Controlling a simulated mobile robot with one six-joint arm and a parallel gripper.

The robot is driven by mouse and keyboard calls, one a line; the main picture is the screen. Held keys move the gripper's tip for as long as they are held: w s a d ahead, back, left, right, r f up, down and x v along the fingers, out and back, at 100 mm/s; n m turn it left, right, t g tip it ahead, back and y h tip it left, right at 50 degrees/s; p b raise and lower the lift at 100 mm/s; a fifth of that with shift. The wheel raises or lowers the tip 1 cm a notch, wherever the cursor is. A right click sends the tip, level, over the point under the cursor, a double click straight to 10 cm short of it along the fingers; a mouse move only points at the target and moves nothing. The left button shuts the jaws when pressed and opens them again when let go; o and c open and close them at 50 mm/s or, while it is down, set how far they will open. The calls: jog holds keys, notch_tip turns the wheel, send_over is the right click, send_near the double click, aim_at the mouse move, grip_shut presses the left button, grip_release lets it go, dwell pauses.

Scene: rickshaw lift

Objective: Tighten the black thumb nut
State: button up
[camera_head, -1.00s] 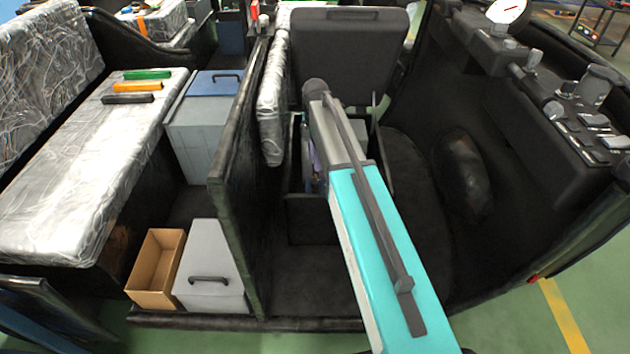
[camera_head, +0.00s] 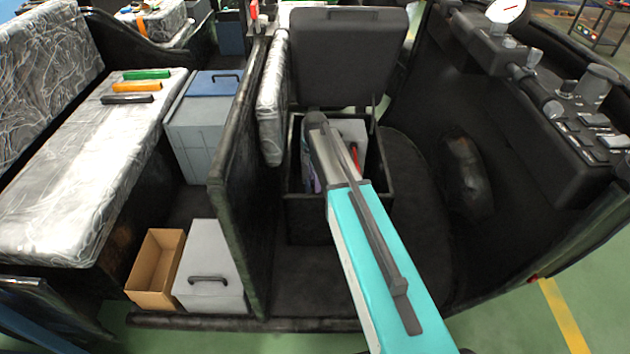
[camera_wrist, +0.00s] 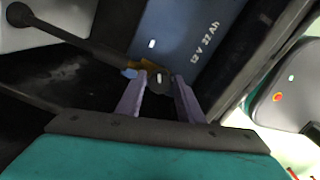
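In the wrist view the black thumb nut (camera_wrist: 159,80) appears as a small dark round knob with a pale mark. It sits by a brass-coloured clamp (camera_wrist: 146,67) at the edge of a blue battery (camera_wrist: 205,40) marked 12 V 27 Ah. My gripper (camera_wrist: 159,84) has its two purple fingers apart, one on each side of the nut. I cannot tell whether either finger touches it. In the head view my arm reaches down into the open black box (camera_head: 312,200) under the raised seat. The arm hides the nut and most of the battery there.
The black seat lid (camera_head: 350,55) stands raised behind the box. A black partition (camera_head: 240,180) rises left of my arm. In the wrist view a dark rod with a round end (camera_wrist: 65,37) lies upper left. The box walls leave little side room.

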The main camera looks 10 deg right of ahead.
jog(key=c, duration=0.8)
jog(key=shift+m, duration=0.4)
jog(key=m+p, duration=0.2)
jog(key=m, duration=0.2)
jog(key=shift+r+m, duration=0.1)
jog(key=shift+m, duration=0.3)
jog(key=m+p, duration=0.1)
jog(key=m, duration=0.4)
jog(key=shift+p, duration=0.35)
jog(key=m+p, duration=0.1)
jog(key=m, duration=0.5)
jog(key=shift+m, duration=0.4)
jog(key=m, duration=0.6)
jog(key=shift+w+d+m+p, duration=0.1)
jog(key=shift+m+p, duration=0.3)
